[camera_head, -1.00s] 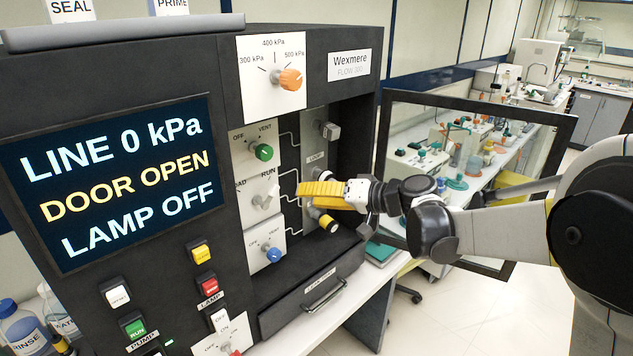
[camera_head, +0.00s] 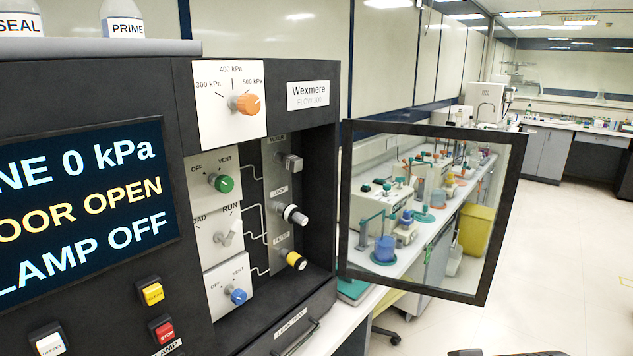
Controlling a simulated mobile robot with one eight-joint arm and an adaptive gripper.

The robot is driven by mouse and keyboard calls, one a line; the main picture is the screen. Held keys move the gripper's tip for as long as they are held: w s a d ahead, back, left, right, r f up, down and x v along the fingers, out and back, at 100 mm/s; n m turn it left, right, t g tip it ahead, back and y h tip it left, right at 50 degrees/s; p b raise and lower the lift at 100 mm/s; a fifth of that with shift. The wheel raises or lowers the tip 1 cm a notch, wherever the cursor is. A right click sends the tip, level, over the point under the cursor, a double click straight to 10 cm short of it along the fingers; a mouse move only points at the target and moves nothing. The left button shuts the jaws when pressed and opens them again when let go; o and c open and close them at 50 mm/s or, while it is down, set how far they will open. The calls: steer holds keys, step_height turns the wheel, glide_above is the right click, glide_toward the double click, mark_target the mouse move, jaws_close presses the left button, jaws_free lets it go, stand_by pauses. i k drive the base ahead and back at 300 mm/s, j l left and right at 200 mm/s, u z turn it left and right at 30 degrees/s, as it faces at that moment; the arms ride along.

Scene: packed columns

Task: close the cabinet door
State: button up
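The cabinet door (camera_head: 430,129) is a clear pane in a dark frame. It stands wide open, swung out to the right from the right edge of the dark cabinet (camera_head: 322,92). Inside the open bay, a grey square fitting (camera_head: 291,162), a white-ended dark plug (camera_head: 296,215) and a yellow-banded plug (camera_head: 296,260) sit in a column. The screen (camera_head: 85,205) shows "DOOR OPEN", partly cut off at the left.
A closed drawer (camera_head: 290,330) lies below. The bench behind the door holds several devices. Open floor (camera_head: 560,270) lies right of the door.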

mark_target(518, 141)
steer(key=i+l+u, duration=0.2)
steer(key=l+u, duration=0.2)
steer(key=l, duration=0.35)
steer(key=l+u, duration=0.45)
steer(key=l, duration=0.35)
steer(key=l+u, duration=0.4)
steer(key=l, duration=0.45)
steer(key=i+l+u, duration=0.1)
steer(key=l+u, duration=0.25)
steer(key=l, duration=0.25)
steer(key=l+u, duration=0.3)
steer(key=l, duration=0.25)
steer(key=l+u, duration=0.35)
steer(key=l, duration=0.3)
steer(key=k+l+u, duration=0.1)
steer(key=l+u, duration=0.25)
steer(key=l, duration=0.2)
steer(key=k+l+u, duration=0.15)
steer(key=l+u, duration=0.15)
steer(key=l, duration=0.3)
steer(key=l+u, duration=0.25)
steer(key=l, duration=0.2)
